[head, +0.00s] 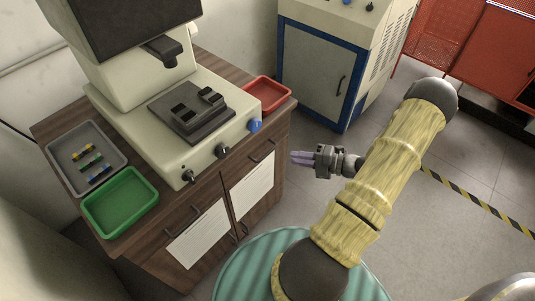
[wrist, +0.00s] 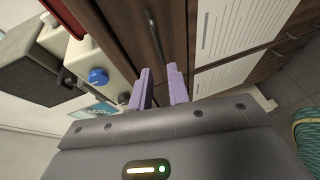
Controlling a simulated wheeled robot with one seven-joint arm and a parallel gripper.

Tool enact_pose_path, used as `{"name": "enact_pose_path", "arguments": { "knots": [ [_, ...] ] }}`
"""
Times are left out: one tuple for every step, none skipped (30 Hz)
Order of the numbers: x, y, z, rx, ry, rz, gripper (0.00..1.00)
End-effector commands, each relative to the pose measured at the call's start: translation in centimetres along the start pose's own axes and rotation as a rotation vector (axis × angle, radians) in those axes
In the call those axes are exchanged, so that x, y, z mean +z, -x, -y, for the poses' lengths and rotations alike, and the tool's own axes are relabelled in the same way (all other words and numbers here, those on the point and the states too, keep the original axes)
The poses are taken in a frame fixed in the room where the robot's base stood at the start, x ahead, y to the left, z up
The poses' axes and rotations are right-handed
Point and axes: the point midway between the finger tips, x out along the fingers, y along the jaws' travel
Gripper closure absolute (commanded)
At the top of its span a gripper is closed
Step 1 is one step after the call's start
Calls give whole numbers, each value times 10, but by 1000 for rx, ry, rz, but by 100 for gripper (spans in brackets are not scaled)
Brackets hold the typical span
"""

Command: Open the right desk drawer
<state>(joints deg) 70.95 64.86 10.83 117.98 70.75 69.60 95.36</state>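The right desk drawer (head: 254,161) is the brown front under the desk top's right part, and it looks shut. Its dark bar handle (head: 262,152) shows in the head view. In the wrist view a dark bar handle (wrist: 153,35) stands on a brown front (wrist: 128,28), just beyond the fingertips. My gripper (head: 293,158) is to the right of the drawer, with its purple fingers pointing toward the desk. In the wrist view my gripper (wrist: 160,69) is open, with a narrow gap and nothing between the fingers. The handle is not between them.
The left drawer (head: 178,225) has its own handle. White-panelled doors (head: 252,186) lie below. A machine with a blue knob (head: 255,126) stands on the desk beside a red tray (head: 268,94) and a green tray (head: 120,202). A blue-edged cabinet (head: 318,78) is behind; open floor lies between.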

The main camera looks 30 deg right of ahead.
Motion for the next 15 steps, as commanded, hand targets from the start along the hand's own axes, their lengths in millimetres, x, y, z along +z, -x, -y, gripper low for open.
{"name": "enact_pose_path", "arguments": {
  "knots": [
    [0, -10, 1, 2, 0, -2, 82],
    [0, -15, 1, 2, 0, -3, 82],
    [0, -22, 1, 1, 0, -3, 82],
    [-1, -28, 1, 1, 0, -3, 82],
    [0, -33, 1, 1, 0, -2, 82],
    [0, -40, 1, 1, 1, -2, 82],
    [0, -45, 1, 1, 1, -3, 82],
    [0, -50, 1, 1, 1, -3, 82],
    [-1, -57, 1, 1, 0, -3, 82],
    [0, -63, 1, 1, 0, -3, 82],
    [-1, -68, 1, 1, 0, -3, 82],
    [0, -75, 1, 1, 0, -3, 82],
    [-1, -80, 1, 1, 0, -3, 82],
    [-1, -85, 1, 1, 0, -4, 82],
    [0, -91, 1, 1, 0, -2, 82]
  ]
}}
